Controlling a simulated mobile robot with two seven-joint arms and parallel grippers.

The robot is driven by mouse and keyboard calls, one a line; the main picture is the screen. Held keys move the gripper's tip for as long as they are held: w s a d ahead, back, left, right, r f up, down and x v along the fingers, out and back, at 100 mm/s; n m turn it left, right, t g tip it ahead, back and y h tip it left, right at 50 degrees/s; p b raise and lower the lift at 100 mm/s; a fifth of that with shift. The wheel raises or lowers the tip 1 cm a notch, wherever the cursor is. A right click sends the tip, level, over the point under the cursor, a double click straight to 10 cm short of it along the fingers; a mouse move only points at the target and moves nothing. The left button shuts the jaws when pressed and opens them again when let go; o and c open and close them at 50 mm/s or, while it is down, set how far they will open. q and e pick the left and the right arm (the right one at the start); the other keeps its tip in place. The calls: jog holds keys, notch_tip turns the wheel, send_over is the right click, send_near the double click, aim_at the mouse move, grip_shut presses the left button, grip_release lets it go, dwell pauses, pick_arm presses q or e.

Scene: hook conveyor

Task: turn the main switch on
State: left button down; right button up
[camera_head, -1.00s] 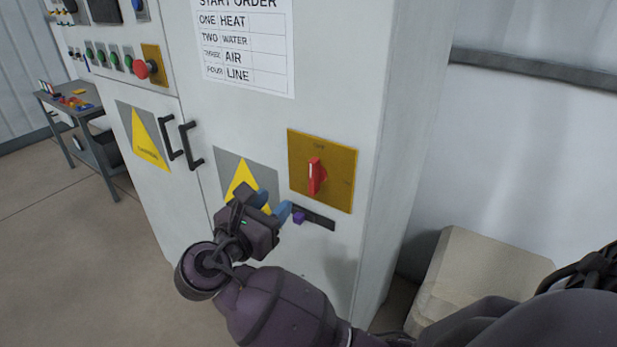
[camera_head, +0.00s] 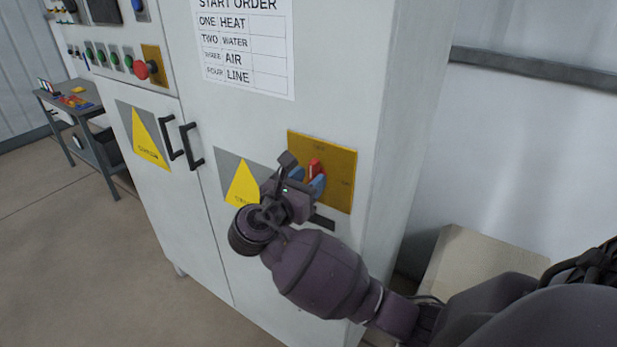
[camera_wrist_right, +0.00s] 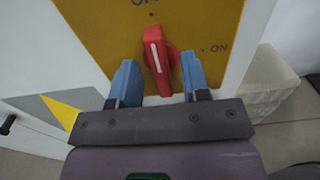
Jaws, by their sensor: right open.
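The main switch is a red rotary handle (camera_head: 315,168) on a yellow plate (camera_head: 340,165) on the grey cabinet. In the right wrist view the red handle (camera_wrist_right: 157,60) stands nearly upright, with its white line toward the partly cut-off label at the top. The word ON is on the plate to its right. My right gripper (camera_head: 308,184) is at the plate; its blue fingers (camera_wrist_right: 160,80) are open, one on each side of the handle's lower part. A gap shows on both sides. The gripper hides the handle's lower part in the head view. My left gripper is not in view.
A start order sheet (camera_head: 242,45) and black door handles (camera_head: 192,145) are on the cabinet. A red push button (camera_head: 142,69) is at the upper left. A small grey table (camera_head: 88,112) stands far left. A pale block (camera_head: 470,262) is on the floor at right.

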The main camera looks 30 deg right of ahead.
jog(key=shift+w+d, duration=0.1)
jog(key=shift+d, duration=0.15)
jog(key=shift+c, duration=0.4)
grip_shut()
